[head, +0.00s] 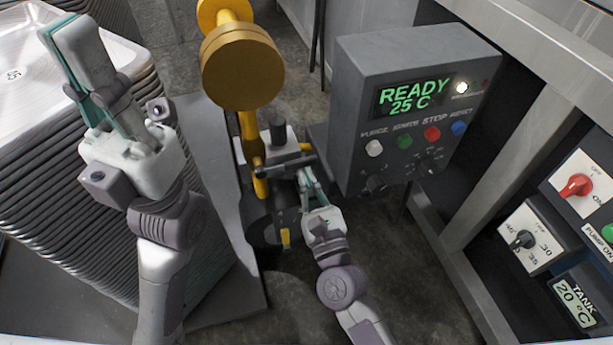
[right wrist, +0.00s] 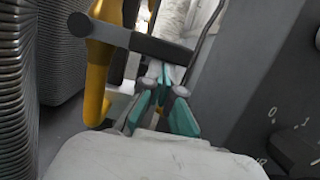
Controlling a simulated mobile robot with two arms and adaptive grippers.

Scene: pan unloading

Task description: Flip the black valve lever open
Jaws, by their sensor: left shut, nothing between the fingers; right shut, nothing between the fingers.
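The black valve lever (head: 287,162) is a short dark bar lying roughly sideways beside the yellow pipe, below a dark cylinder. In the right wrist view the lever (right wrist: 150,45) crosses in front of the yellow pipe and slopes down to the right. My right gripper (head: 304,176) is shut and empty, with its fingertips close to the lever's right end. In the right wrist view its fingertips (right wrist: 166,76) are just below the lever; I cannot tell whether they touch. My left gripper (head: 68,35) is shut and empty, raised over the tray stack at the left.
A grey control box (head: 352,95) reading READY 25 C stands right of the lever, close to my right arm. A stack of metal trays (head: 60,190) fills the left. The yellow pipe (head: 248,135) carries a round yellow head (head: 242,68). A tank panel (head: 530,238) is at the right.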

